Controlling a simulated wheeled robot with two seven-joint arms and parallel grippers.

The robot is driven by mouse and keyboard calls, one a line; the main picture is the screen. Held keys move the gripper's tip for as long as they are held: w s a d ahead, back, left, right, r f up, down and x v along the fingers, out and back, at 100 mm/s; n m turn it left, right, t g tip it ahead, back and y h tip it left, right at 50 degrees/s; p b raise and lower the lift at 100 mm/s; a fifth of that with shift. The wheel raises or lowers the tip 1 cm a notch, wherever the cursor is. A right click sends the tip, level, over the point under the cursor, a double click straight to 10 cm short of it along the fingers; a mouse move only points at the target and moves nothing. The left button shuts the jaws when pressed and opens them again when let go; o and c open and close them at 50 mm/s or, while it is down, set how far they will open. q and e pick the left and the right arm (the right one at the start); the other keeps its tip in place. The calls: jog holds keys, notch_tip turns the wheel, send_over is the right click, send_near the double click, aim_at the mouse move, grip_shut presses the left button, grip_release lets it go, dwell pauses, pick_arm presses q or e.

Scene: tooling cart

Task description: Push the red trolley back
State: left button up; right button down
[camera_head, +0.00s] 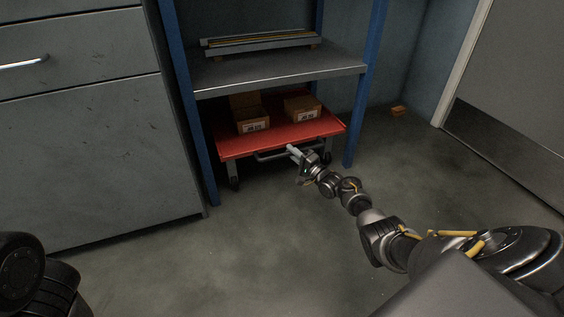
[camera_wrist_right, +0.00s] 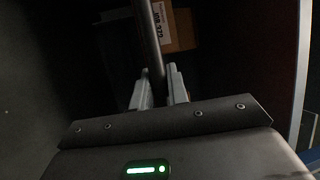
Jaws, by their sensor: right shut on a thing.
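The red trolley (camera_head: 285,137) stands on its castors under the shelf of a blue-legged rack, with its front edge about level with the front legs. Two open cardboard boxes, one at the left (camera_head: 250,118) and one at the right (camera_head: 302,108), sit on it. A grey handle bar (camera_head: 268,156) runs along its front, low down. My right gripper (camera_head: 296,152) is at the right part of this bar. In the right wrist view the fingers (camera_wrist_right: 160,92) are shut on the handle bar (camera_wrist_right: 149,40). My left gripper is not in view.
Blue legs (camera_head: 194,130) and (camera_head: 362,100) flank the trolley closely. The grey shelf (camera_head: 275,70) is above it. A grey drawer cabinet (camera_head: 90,140) stands at the left. The floor (camera_head: 240,240) in front is clear. A small orange-brown object (camera_head: 399,110) lies at the back right.

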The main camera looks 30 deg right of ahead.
jog(key=shift+w+d+r, duration=0.1)
jog(key=shift+w+d, duration=0.1)
jog(key=shift+d, duration=0.05)
jog(key=c, duration=1.8)
grip_release()
jog(key=o, duration=0.4)
jog(key=shift+w+a, duration=0.15)
jog(key=shift+o, duration=0.2)
